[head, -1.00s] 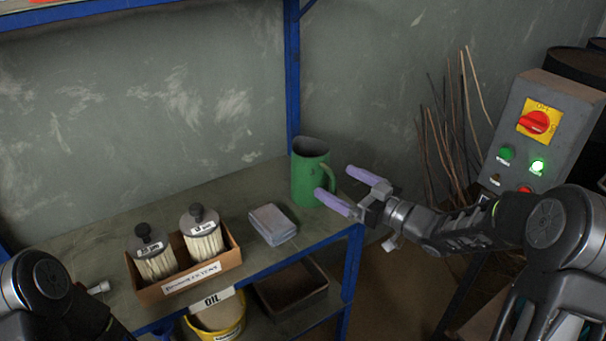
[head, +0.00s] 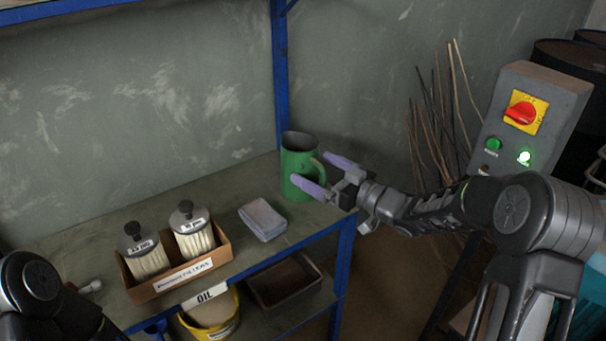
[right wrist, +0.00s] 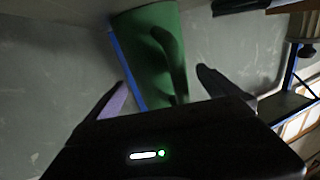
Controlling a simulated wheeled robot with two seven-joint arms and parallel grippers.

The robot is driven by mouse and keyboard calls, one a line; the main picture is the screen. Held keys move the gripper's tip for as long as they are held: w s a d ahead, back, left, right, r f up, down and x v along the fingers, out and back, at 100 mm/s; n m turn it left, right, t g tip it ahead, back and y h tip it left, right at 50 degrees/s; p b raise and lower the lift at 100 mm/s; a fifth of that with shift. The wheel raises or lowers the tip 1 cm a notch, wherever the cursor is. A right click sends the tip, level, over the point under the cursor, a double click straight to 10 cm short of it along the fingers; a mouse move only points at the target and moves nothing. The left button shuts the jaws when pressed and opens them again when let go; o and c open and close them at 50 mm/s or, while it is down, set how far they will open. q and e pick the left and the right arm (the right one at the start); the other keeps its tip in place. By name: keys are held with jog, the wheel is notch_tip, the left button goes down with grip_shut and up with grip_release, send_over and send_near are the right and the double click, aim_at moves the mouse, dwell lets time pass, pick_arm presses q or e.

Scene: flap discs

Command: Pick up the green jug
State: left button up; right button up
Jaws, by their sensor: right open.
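The green jug (head: 297,160) stands upright on the right end of the shelf, by the blue post, with its handle to the right. My right gripper (head: 325,173) is open at the jug's right side, its purple fingers pointing toward it. In the head view the near finger overlaps the jug's lower front and the far finger is beside the handle. In the right wrist view the jug (right wrist: 150,50) and its handle show between the two spread fingers; I cannot tell whether they touch. My left arm shows at the lower left, but its gripper is out of view.
A folded grey cloth (head: 262,219) lies left of the jug. A cardboard box (head: 178,284) with two filters stands farther left. A blue post (head: 280,80) rises behind the jug. A grey control box (head: 538,108) with a red switch is at the right.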

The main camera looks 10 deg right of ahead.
aim_at(314, 167)
jog(key=x, duration=0.3)
jog(key=shift+w+a, duration=0.15)
jog(key=shift+w, duration=0.05)
jog(key=shift+c, duration=0.4)
jog(key=c, duration=1.8)
jog(key=shift+r, duration=0.15)
jog(key=shift+c, duration=0.5)
jog(key=shift+r, duration=0.15)
notch_tip(314, 167, up, 10)
jog(key=p, duration=0.1)
jog(key=shift+f+p, duration=0.2)
jog(key=shift+p, duration=0.15)
